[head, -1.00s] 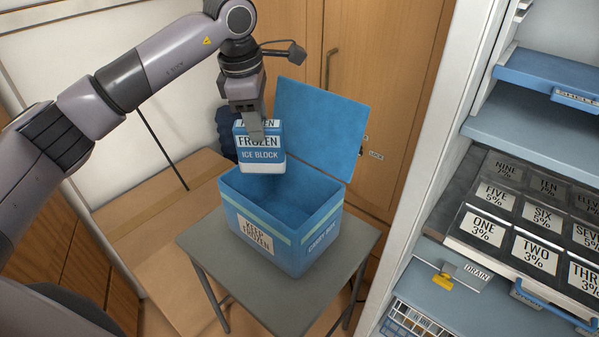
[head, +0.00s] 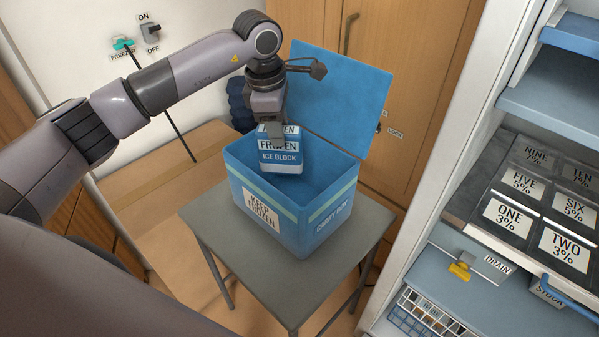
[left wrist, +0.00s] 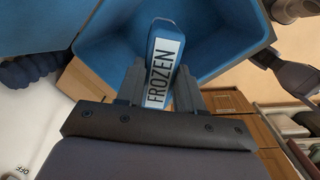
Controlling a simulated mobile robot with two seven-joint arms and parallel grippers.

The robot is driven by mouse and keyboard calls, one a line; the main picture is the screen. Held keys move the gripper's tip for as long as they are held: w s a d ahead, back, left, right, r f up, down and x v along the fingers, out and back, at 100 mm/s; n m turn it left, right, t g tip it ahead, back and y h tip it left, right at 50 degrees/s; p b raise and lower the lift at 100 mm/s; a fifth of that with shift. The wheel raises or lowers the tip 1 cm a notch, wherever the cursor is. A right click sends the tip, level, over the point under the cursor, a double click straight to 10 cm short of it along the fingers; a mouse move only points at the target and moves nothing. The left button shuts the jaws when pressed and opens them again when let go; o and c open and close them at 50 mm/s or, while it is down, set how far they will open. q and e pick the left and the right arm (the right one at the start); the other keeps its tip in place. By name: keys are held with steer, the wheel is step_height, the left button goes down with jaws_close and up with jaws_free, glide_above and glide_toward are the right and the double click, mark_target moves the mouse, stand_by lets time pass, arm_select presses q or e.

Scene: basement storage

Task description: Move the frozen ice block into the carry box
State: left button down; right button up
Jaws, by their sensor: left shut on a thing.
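The blue and white ice block (head: 280,158), labelled FROZEN, is held upright by my left gripper (head: 279,138). It hangs at the mouth of the carry box (head: 325,222), its lower part inside the rim outline. I cannot tell whether it touches the box. The carry box is blue, with its lid standing open at the back. In the left wrist view both fingers of my left gripper (left wrist: 158,88) close on the sides of the ice block (left wrist: 160,60), with the box interior (left wrist: 105,55) beyond. My right gripper is not in view.
The box stands on a small grey table (head: 230,248). A shelf unit at the right holds a tray of labelled compartments (head: 530,190) and a DRAIN lever (head: 460,270). A wooden cabinet (head: 420,90) stands behind. A freezer switch (head: 150,33) is on the wall.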

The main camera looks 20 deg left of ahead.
arm_select(q)
steer(key=shift+f, duration=0.15)
steer(key=c, duration=0.6)
jaws_free()
steer(key=shift+c, duration=0.2)
steer(key=shift+f, duration=0.1)
steer(key=r, duration=0.4)
steer(key=s+r, duration=0.1)
steer(key=r, duration=0.2)
steer(key=shift+a+r+b, duration=0.1)
steer(key=shift+a+b, duration=0.05)
steer(key=shift+b, duration=0.25)
